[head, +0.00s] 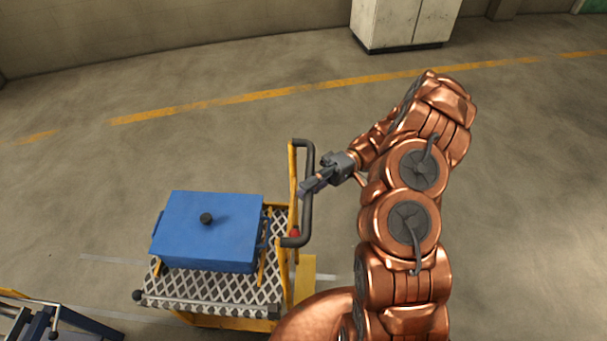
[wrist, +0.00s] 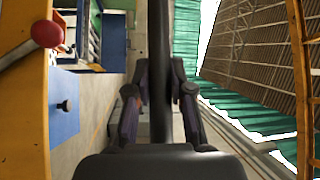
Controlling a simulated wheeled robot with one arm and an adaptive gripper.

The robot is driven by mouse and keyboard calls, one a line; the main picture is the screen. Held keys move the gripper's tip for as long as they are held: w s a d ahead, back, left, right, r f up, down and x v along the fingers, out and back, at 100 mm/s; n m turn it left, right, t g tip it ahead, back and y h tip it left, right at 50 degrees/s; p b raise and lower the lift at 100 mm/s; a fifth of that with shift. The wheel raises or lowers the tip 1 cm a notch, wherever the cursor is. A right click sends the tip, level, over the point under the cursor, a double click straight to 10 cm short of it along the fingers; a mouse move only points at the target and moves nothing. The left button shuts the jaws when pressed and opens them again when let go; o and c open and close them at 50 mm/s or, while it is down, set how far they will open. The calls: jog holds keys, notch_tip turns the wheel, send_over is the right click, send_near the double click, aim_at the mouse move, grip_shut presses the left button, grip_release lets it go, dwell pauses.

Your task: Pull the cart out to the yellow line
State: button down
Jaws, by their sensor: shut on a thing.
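The cart has a yellow frame and a pale mesh deck (head: 212,292), in the lower middle of the head view. A blue lidded box (head: 225,240) with a black knob stands on it. The cart's black handle (head: 309,212) rises at its right end. My gripper (head: 309,187) reaches in from the right and is shut on that handle. In the wrist view the handle (wrist: 160,50) runs upright between the two fingers. The yellow line (head: 250,97) crosses the floor behind the cart, with bare floor between them. Part of the cart's right side is hidden by my arm.
A pale cabinet (head: 402,24) stands at the back, beyond the yellow line. Another blue and grey frame (head: 60,325) is at the lower left. A red knob (wrist: 47,33) shows at the left in the wrist view. The floor right of my arm is clear.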

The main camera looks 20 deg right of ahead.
jog(key=shift+s+d+p, duration=0.1)
jog(key=shift+d+p, duration=0.3)
jog(key=shift+p, duration=0.25)
jog(key=c, duration=1)
grip_release()
